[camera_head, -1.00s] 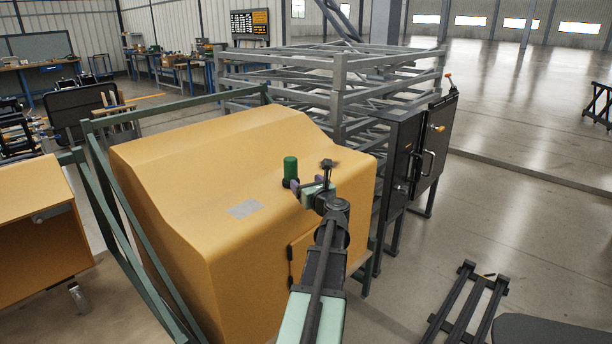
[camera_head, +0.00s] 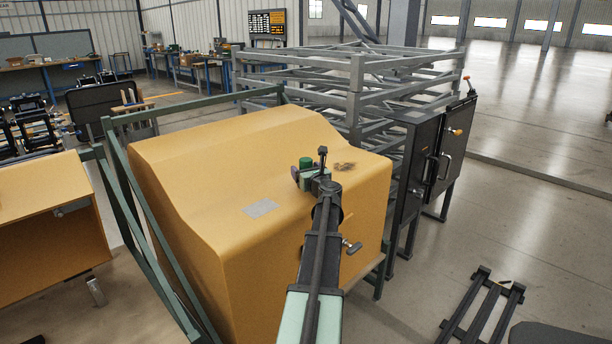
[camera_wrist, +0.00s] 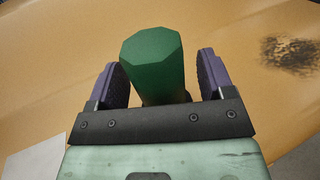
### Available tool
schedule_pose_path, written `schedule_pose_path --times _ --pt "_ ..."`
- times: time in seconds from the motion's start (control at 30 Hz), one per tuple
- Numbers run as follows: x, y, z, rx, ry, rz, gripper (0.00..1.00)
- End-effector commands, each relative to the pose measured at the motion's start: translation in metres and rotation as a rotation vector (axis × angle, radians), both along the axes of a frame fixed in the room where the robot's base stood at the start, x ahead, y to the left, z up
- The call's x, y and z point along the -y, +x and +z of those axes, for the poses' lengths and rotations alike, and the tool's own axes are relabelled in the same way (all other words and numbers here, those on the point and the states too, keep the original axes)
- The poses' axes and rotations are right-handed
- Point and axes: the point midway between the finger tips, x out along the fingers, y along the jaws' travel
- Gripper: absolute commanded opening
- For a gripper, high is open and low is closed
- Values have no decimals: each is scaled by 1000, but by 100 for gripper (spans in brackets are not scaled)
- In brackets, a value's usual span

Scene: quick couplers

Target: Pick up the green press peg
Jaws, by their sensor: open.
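The green press peg (camera_head: 306,163) stands upright on top of the yellow housing (camera_head: 215,190). Only its upper part shows in the head view; my gripper and wrist hide the rest. In the wrist view the green peg (camera_wrist: 152,62) is between the two purple finger pads of my gripper (camera_wrist: 158,80). A gap shows on the right side of the peg, and the left pad is close to its side. My gripper is open around the peg. The peg's base is hidden.
A dark smudge (camera_wrist: 290,52) marks the yellow surface right of the peg. A light grey plate (camera_head: 261,208) lies flat on the housing's top. A grey metal frame (camera_head: 357,95) and dark cabinet (camera_head: 425,155) stand behind and to the right. A green rail frame (camera_head: 150,230) borders the left side.

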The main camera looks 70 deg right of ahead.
Motion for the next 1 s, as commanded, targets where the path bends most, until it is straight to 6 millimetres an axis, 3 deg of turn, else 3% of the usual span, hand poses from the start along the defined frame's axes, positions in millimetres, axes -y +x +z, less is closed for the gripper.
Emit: schedule_pose_path --times 0.03,0.37,0.77,0.87,1.0 --pt "0 0 0 0 0 0 70" --pt "0 0 0 0 0 0 20" --pt "0 0 10 0 0 0 18" --pt "0 0 22 0 0 0 18" --pt "0 0 55 0 0 0 18"
